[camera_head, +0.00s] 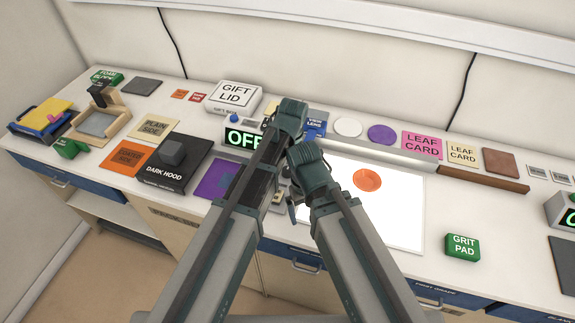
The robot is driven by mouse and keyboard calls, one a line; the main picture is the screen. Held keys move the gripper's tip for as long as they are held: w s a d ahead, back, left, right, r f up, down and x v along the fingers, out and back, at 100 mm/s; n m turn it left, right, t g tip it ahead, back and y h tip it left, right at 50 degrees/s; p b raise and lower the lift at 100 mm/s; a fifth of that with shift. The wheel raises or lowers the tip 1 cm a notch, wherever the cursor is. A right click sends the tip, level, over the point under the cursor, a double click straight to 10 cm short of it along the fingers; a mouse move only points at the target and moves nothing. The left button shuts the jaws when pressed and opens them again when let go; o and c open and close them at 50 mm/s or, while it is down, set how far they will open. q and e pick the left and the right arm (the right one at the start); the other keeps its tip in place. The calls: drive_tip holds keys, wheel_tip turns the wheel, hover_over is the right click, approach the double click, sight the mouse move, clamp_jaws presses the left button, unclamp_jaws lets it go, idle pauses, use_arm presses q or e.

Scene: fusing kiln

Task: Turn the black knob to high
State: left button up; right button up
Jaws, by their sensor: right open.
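I cannot make out a black knob; my two arms cross the middle of the camera_head view and may cover it. A dark box with a green display (243,138) reading "OFF", its last letter partly covered, stands left of my arms. A blue round knob or button (234,118) is above that display. My right gripper (291,206) is open, small and partly covered by the arms, above the worktop near the left edge of a bright white panel. I cannot tell whether it touches anything. My left gripper is not visible.
The white panel (400,215) bears an orange disc (367,180). The gift lid (235,95) is behind. Another device (562,211) stands at the right edge.

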use_arm(q)
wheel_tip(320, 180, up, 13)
drive_tip(key=p, duration=1.2)
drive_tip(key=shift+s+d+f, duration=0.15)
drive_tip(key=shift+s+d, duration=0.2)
use_arm(e)
wheel_tip(320, 180, up, 13)
drive_tip(key=d, duration=0.1)
drive_tip(key=shift+s+f, duration=0.2)
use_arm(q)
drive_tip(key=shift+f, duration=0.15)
use_arm(e)
drive_tip(key=shift+f, duration=0.1)
use_arm(q)
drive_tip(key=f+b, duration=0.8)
drive_tip(key=b, duration=0.1)
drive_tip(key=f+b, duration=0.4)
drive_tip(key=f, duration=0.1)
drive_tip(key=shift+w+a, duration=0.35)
use_arm(e)
drive_tip(key=f, duration=0.8)
drive_tip(key=a+f, duration=0.1)
drive_tip(key=f, duration=0.4)
drive_tip(key=shift+w+f, duration=0.1)
drive_tip(key=shift+w, duration=0.1)
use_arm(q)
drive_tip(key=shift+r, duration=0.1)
use_arm(e)
drive_tip(key=shift+r, duration=0.2)
